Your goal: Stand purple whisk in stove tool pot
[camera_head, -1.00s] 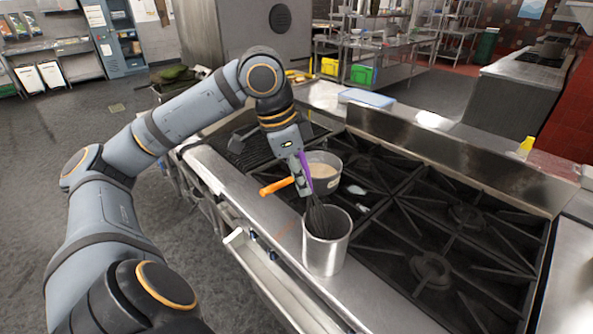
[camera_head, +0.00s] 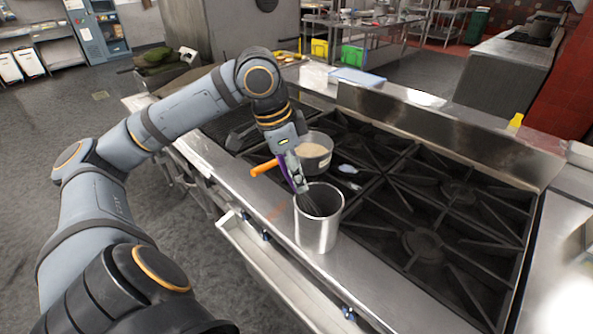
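The stove tool pot (camera_head: 319,229) is a plain steel cylinder standing upright on the stove's front ledge. My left gripper (camera_head: 299,184) points down at the pot's left rim, shut on the purple whisk (camera_head: 285,164). Purple shows beside the fingers, partly hidden by them. The whisk's dark wires reach down inside the pot's mouth, and their lower ends are hidden by its wall. Whether the wires touch the bottom cannot be seen. My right gripper is not in view.
A saucepan (camera_head: 315,153) with pale contents sits just behind the gripper. An orange handle (camera_head: 264,168) sticks out left of the gripper. Black burner grates (camera_head: 421,243) lie right of the pot. A spoon-like pale item (camera_head: 348,169) lies on the grates.

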